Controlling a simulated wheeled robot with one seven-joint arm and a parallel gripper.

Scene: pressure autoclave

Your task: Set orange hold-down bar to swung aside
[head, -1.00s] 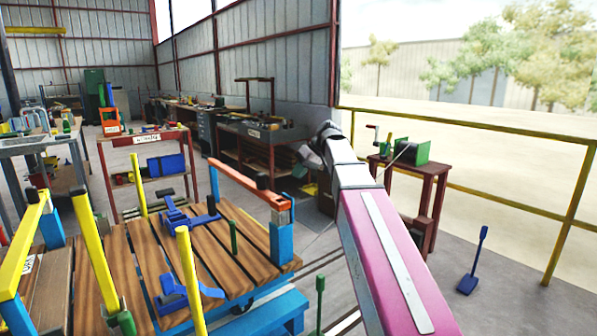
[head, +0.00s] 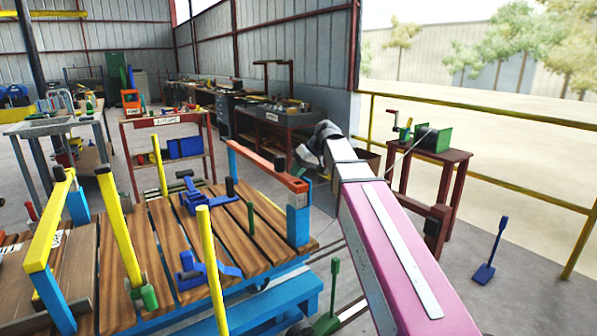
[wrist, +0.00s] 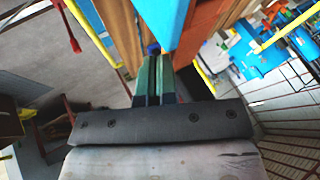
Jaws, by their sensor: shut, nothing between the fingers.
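The orange hold-down bar (head: 262,166) lies across the far right side of the wooden-slatted cart (head: 262,232) in the head view. It spans from a blue post (head: 232,162) at its far end to a blue post (head: 298,224) at its near end. A black knob (head: 280,165) stands on the bar. My arm's end is just beyond the bar's near end, and the fingers are hard to make out there. In the wrist view my gripper (wrist: 153,54) has its green fingers together and empty. A bright blue part (wrist: 180,28) and brown boards (wrist: 118,25) are close to the fingertips.
Yellow bars (head: 214,270) and blue clamps (head: 198,198) stand on the cart. A green lever (head: 333,290) rises beside it. A red-brown table (head: 430,168) with a green box is at the right, by a yellow rail. A blue shovel (head: 487,262) stands on open floor.

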